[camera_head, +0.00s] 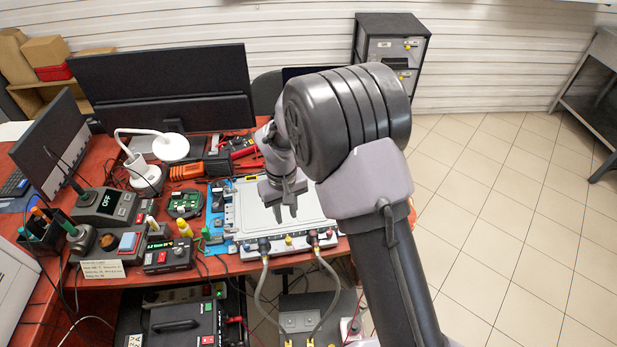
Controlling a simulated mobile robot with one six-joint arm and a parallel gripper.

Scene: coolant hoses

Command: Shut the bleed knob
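My gripper (286,212) hangs over the front part of a flat white-topped unit (245,205) on the red table. Its two fingers point down with a gap between them, and nothing shows in the gap. Along the unit's front face, a small yellow knob (288,240) sits between two dark hose couplings, the left one (264,246) and the right one (313,238). It looks like the bleed knob, but its setting is too small to read. The gripper is above and behind it, apart from it. Two pale hoses (259,290) run down from the couplings.
A grey box (299,318) with yellow hose ends stands below the table edge. Left of the unit are a red-fronted device (167,256), a green circuit board (186,204) and a white lamp (172,148). A monitor (165,85) stands behind. The tiled floor at right is clear.

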